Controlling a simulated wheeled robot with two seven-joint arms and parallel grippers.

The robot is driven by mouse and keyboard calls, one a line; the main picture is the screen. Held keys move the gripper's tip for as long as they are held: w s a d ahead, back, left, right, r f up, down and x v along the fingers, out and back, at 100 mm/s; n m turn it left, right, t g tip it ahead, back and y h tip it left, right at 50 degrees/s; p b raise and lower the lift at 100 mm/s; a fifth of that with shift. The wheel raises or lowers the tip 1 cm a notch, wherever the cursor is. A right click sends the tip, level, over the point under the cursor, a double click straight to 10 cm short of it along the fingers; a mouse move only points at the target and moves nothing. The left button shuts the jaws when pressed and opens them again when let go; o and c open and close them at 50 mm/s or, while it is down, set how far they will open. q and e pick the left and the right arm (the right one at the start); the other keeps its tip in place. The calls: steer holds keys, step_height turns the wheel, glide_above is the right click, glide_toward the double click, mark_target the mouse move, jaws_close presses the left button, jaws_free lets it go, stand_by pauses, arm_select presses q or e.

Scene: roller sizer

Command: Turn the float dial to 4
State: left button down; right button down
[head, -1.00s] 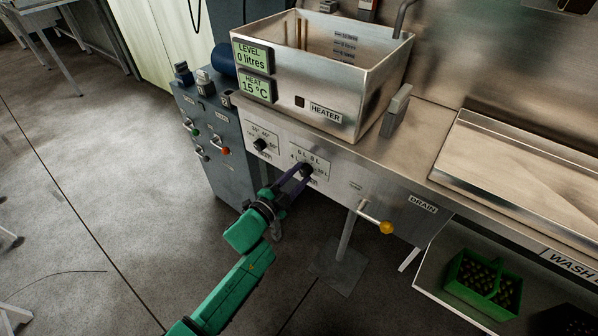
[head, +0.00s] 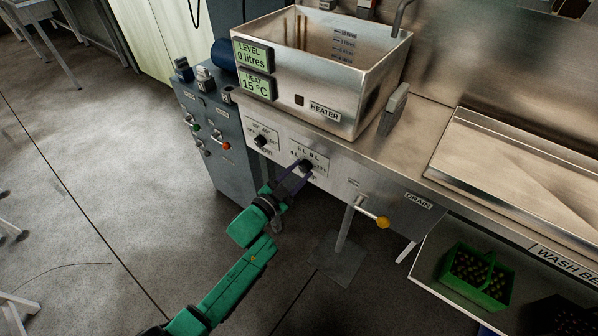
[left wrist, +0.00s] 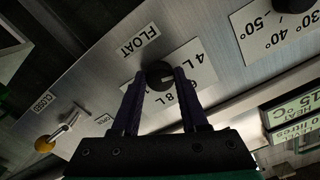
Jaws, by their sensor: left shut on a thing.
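The float dial (head: 306,164) is a small black knob on the steel front panel below the tank. My left gripper (head: 301,173) reaches it from below and is shut on it. In the left wrist view the black float dial (left wrist: 157,71) sits between the two dark fingers of my left gripper (left wrist: 159,77). A FLOAT label (left wrist: 139,42) is beside it, and its white scale plate (left wrist: 197,63) shows 4 L and 8 L, partly covered by the fingers. I cannot clearly read where the dial points. My right gripper is not in view.
The heat dial (head: 261,141) is left of the float dial. A drain lever with a yellow knob (head: 383,222) sticks out on the right. The steel tank (head: 350,110) stands above, its level display (head: 251,54) reading 0 litres. A green crate (head: 477,276) is lower right.

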arm_select(q)
steer(key=shift+c, duration=2.1)
jaws_free()
steer(key=v, duration=1.4)
steer(key=shift+s+a, duration=0.2)
steer(key=shift+s, duration=0.05)
